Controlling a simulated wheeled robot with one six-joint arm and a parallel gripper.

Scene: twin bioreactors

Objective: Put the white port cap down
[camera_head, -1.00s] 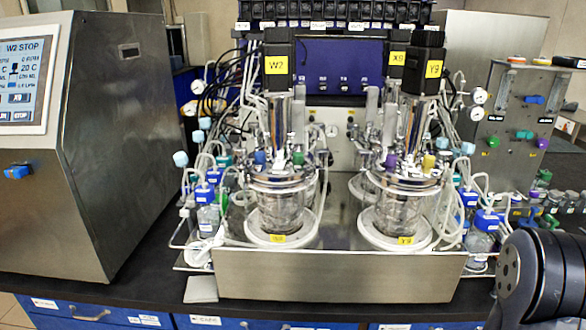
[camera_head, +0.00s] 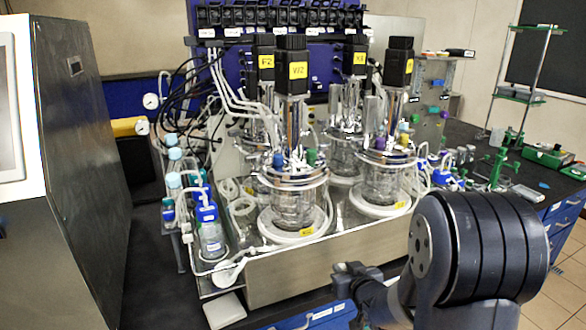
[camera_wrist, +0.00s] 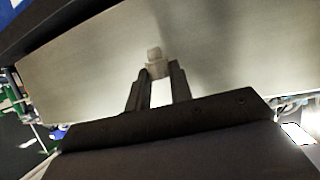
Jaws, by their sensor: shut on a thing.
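The white port cap (camera_wrist: 153,54) shows in the wrist view as a small pale piece at the tips of my gripper (camera_wrist: 157,70). The two dark fingers are closed on its lower part, and its top stands out beyond them. Behind it is a broad grey metal face. I cannot tell the distance between the cap and that face. In the head view my dark arm is at the lower right, in front of the metal tray (camera_head: 300,270) of the reactors; the cap cannot be made out there.
Glass reactor vessels (camera_head: 293,205) with tall black motors stand in the tray. Blue-capped bottles (camera_head: 210,235) and tubing crowd its left side. A flat white pad (camera_head: 225,310) lies by the tray's front left corner. A large steel cabinet (camera_head: 85,170) stands at left. Green stands (camera_head: 500,160) are at right.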

